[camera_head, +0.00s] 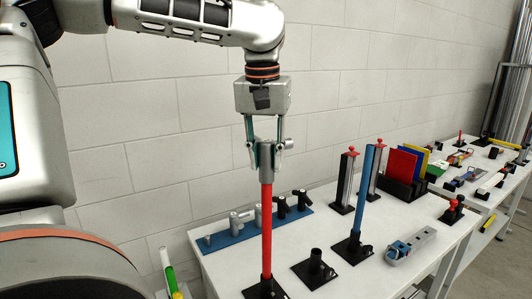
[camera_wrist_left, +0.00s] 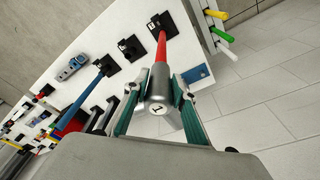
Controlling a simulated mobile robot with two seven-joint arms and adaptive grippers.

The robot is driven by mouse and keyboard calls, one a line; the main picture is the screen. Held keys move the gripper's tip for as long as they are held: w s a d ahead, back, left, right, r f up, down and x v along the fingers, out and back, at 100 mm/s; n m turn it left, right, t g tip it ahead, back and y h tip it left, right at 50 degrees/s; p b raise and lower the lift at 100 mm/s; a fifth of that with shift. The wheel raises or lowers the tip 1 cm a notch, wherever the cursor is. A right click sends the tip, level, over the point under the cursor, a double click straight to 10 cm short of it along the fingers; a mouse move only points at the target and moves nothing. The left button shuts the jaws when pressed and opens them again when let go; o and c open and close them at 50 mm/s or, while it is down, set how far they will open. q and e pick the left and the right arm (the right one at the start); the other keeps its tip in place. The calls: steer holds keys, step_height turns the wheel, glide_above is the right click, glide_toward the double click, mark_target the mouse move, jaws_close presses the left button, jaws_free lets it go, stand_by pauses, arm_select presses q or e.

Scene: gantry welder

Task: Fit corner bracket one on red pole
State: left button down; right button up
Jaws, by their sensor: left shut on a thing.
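Corner bracket one (camera_head: 266,160) is a grey metal tube fitting with a side stub. In the left wrist view its end (camera_wrist_left: 160,88) carries a round label with a 1. My left gripper (camera_head: 266,148) is shut on it, fingers on both sides, pointing down. The red pole (camera_head: 267,230) stands upright in a black base on the table, directly under the bracket. The bracket's lower end meets the pole's top; how far it sits over the pole is hidden. The pole also shows in the left wrist view (camera_wrist_left: 160,46). My right gripper is not in view.
A blue rack (camera_head: 222,238) with grey and black fittings lies behind the pole. A blue pole (camera_head: 365,195) and an empty black base (camera_head: 315,269) stand to the right. Coloured panels (camera_head: 402,168) stand farther back. A white wall is behind.

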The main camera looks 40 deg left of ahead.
mark_target(264, 144)
arm_select(q)
steer(key=shift+f, duration=2)
steer(key=c, duration=1.6)
jaws_free()
steer(key=r, duration=0.6)
steer(key=shift+s+d, duration=0.35)
steer(key=shift+s, duration=0.05)
steer(key=shift+a+r, duration=0.2)
steer(key=shift+r, duration=0.45)
steer(key=shift+s+d+r, duration=0.1)
